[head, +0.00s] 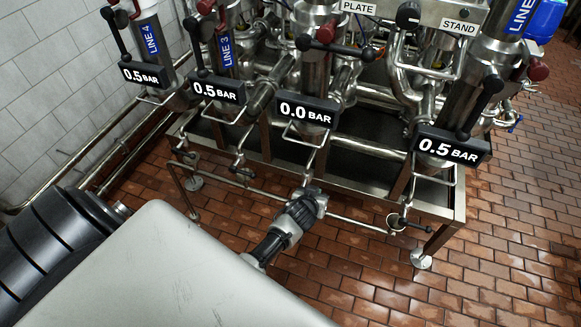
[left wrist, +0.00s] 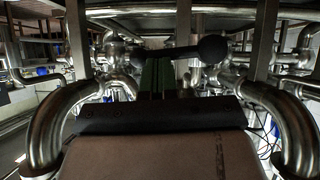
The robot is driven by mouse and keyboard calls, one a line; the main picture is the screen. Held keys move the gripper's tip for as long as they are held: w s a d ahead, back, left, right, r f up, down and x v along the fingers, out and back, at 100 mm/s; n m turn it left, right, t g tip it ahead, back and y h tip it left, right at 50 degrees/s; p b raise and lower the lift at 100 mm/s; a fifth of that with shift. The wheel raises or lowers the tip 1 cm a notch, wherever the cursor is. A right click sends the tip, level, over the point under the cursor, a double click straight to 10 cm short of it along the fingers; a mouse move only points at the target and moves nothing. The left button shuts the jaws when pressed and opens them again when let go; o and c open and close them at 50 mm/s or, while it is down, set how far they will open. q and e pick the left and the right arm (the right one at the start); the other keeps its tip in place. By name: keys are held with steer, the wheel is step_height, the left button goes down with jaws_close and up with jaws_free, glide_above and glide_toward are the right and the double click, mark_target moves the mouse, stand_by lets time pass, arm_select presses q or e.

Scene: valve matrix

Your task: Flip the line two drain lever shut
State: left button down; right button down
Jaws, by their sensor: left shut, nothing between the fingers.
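Line two's column carries the black 0.0 BAR display (head: 307,112), second from the right in the head view. My left gripper (head: 309,192) is at the low pipework under this display. It hides the drain lever there in the head view. In the left wrist view the shut fingers (left wrist: 156,74) point forward, with nothing seen between them. A black lever with a round knob (left wrist: 212,49) lies roughly level just beyond the fingertips. I cannot tell whether the fingers touch it. My right gripper is in neither view.
Neighbouring displays read 0.5 BAR, one to the right (head: 448,148) and two to the left (head: 217,90). In the left wrist view, bent steel pipes (left wrist: 50,125) flank the gripper on both sides. The brick floor (head: 500,255) at the right is clear.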

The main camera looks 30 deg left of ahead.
arm_select(q)
steer(key=shift+d+f, duration=0.1)
steer(key=shift+f, duration=0.05)
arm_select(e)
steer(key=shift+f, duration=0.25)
arm_select(q)
steer(key=shift+w, duration=0.1)
stand_by(0.3)
